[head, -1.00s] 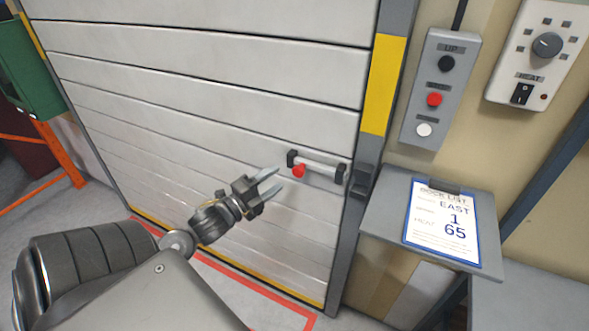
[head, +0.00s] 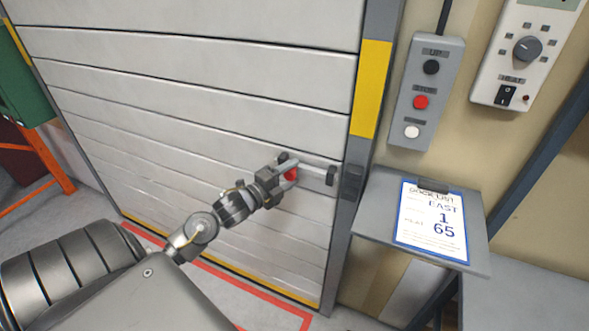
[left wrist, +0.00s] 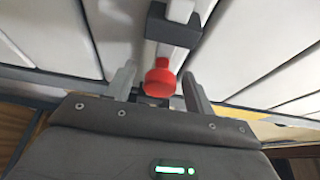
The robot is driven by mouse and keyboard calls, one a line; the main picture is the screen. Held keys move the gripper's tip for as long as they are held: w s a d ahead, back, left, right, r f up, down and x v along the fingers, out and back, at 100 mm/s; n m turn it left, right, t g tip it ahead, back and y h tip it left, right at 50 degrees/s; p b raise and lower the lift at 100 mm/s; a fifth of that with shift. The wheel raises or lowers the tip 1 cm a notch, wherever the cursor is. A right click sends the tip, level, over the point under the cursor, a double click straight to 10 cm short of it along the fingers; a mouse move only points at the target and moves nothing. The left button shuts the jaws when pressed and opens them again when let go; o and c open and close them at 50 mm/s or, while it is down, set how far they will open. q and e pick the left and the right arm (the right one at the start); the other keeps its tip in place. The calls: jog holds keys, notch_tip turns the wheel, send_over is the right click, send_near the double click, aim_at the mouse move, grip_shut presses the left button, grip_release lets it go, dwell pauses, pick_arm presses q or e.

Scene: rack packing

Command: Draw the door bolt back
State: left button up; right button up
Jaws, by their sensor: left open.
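The door bolt (head: 312,173) is a pale bar with a red knob (head: 291,174), mounted in dark brackets across the lower right of the grey slatted door (head: 200,110). My left gripper (head: 290,170) is open, with its fingers on either side of the red knob. In the left wrist view the red knob (left wrist: 160,77) stands between the two separated fingertips, with a visible gap on each side. The bar (left wrist: 172,30) runs up from the knob through a dark bracket (left wrist: 173,26). The bolt's right end reaches toward the dark keeper (head: 351,182) on the door frame. My right gripper is not in view.
A grey button box (head: 427,92) and a dial panel (head: 525,50) hang on the wall at right. A shelf (head: 466,250) with a printed sheet (head: 434,222) juts out beside the door frame. A green box and orange post stand far left.

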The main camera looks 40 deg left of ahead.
pick_arm(q)
jog(key=shift+w+d, duration=0.15)
jog(key=shift+w, duration=0.75)
